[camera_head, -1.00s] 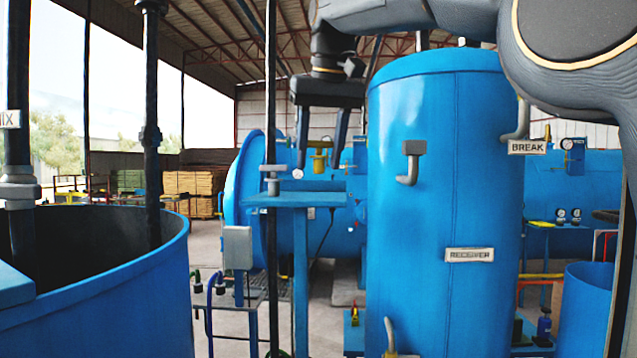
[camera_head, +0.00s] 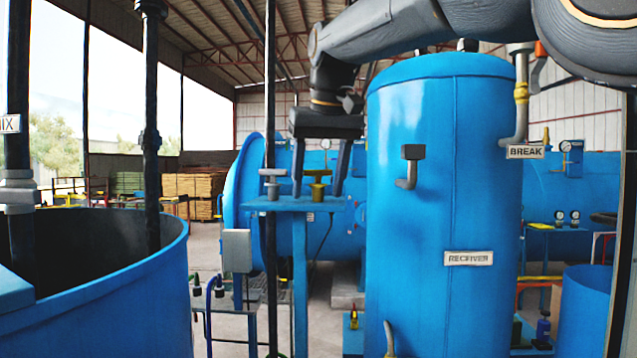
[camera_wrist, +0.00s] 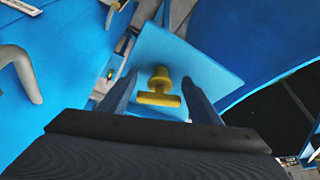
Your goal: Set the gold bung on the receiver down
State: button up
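The gold bung (camera_head: 318,185), with a T-shaped handle, appears upright on the right part of a small blue shelf (camera_head: 296,204), left of the blue receiver (camera_head: 445,210). My gripper (camera_head: 319,190) points down over the shelf with one finger on each side of the bung. In the wrist view the gold bung (camera_wrist: 160,84) is between the fingertips of my gripper (camera_wrist: 158,80), with a narrow gap visible on both sides of the handle. The fingers look open. The bung's underside is hidden from the wrist camera.
A large open blue tank (camera_head: 110,285) is at the left. The receiver stands close on the right, with a grey pipe elbow (camera_head: 410,168) on its front.

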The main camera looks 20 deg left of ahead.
jog(key=shift+o, duration=0.5)
jog(key=shift+r, duration=0.25)
jog(key=v, duration=1.1)
jog(key=shift+r+b, duration=0.35)
jog(key=shift+r, duration=0.05)
jog(key=shift+s, duration=0.15)
